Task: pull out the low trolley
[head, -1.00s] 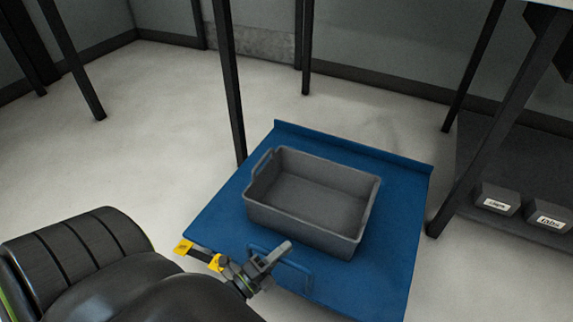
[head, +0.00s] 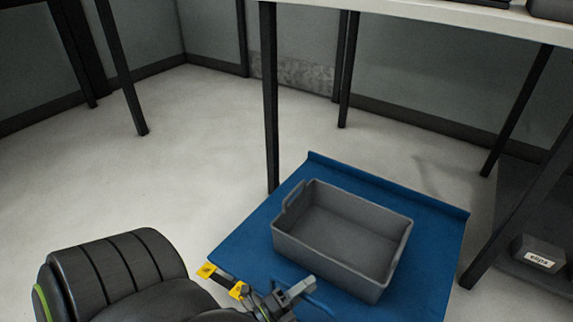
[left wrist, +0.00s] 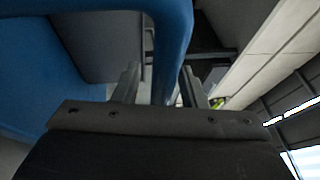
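The low trolley is a flat blue deck (head: 245,238) with a raised back edge, partly under a table. Its front carries a blue loop handle (head: 322,303), mostly hidden behind my left gripper. My left gripper (head: 303,289) is at this handle. In the left wrist view the blue handle bar (left wrist: 175,45) passes between the two fingers (left wrist: 163,88). The fingers look apart, not clamped on the bar. My right gripper is not in view.
A grey open bin (head: 345,228) sits empty on the trolley. Dark table legs (head: 270,110) stand beside the deck, with another leg (head: 510,215) on the right. A labelled box (head: 538,255) is at the right. Pale floor (head: 190,150) is clear to the left.

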